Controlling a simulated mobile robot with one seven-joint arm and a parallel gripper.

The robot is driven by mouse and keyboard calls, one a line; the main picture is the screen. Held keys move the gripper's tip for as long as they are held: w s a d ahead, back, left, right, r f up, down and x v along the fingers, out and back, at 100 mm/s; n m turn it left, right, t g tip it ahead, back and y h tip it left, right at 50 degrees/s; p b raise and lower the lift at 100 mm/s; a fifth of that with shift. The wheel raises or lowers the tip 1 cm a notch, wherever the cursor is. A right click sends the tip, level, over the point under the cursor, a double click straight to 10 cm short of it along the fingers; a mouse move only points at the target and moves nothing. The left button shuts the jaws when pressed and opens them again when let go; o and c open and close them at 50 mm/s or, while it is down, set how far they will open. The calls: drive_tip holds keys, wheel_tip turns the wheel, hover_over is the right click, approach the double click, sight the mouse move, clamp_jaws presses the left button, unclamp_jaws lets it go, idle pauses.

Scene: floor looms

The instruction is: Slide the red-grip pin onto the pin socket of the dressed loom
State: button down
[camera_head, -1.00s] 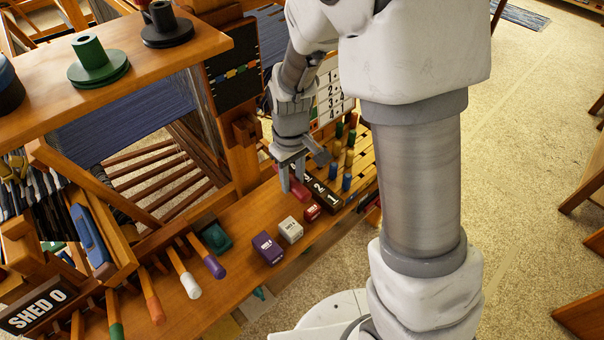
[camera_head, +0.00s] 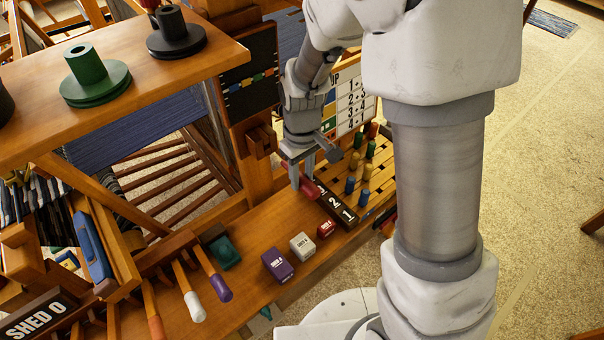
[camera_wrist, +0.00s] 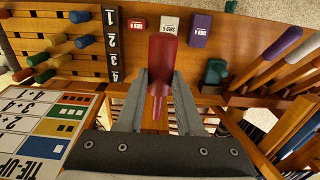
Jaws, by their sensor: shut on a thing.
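The red-grip pin (camera_wrist: 161,58) is between the two fingers of my gripper (camera_wrist: 159,84) in the wrist view, its thick red grip pointing away from the wrist and its thinner end toward it. In the head view, my gripper (camera_head: 302,178) is over the loom's wooden ledge, beside the numbered strip, with the red pin (camera_head: 309,190) at its fingertips. My gripper is shut on the pin. A loom with blue cloth (camera_head: 130,132) stands at the left. I cannot make out the pin socket in either view.
Purple (camera_head: 278,264), white (camera_head: 302,245) and small red (camera_head: 326,228) blocks lie on the ledge. A pegboard (camera_head: 375,185) with several coloured pegs and a tie-up chart (camera_head: 352,100) stand right of my gripper. Coloured-tip levers (camera_head: 213,275) stick out at the lower left. Floor at right is open.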

drive_tip(key=shift+w, duration=0.1)
drive_tip(key=shift+w+a, duration=0.65)
drive_tip(key=shift+w, duration=0.3)
drive_tip(key=shift+w+a, duration=0.65)
drive_tip(key=shift+w, duration=0.3)
drive_tip(key=shift+w+a+p, duration=0.2)
drive_tip(key=shift+w+a, duration=0.25)
drive_tip(key=shift+w, duration=0.25)
drive_tip(key=shift+w+a+p, duration=0.2)
drive_tip(key=shift+w+a, duration=0.25)
drive_tip(key=shift+w, duration=0.2)
drive_tip(key=shift+w+a, duration=0.25)
drive_tip(key=shift+w, duration=0.1)
drive_tip(key=shift+w+a, duration=0.15)
drive_tip(key=shift+w, duration=0.1)
idle(0.6)
drive_tip(key=shift+w+a, duration=0.45)
drive_tip(key=shift+w, duration=0.15)
idle(0.3)
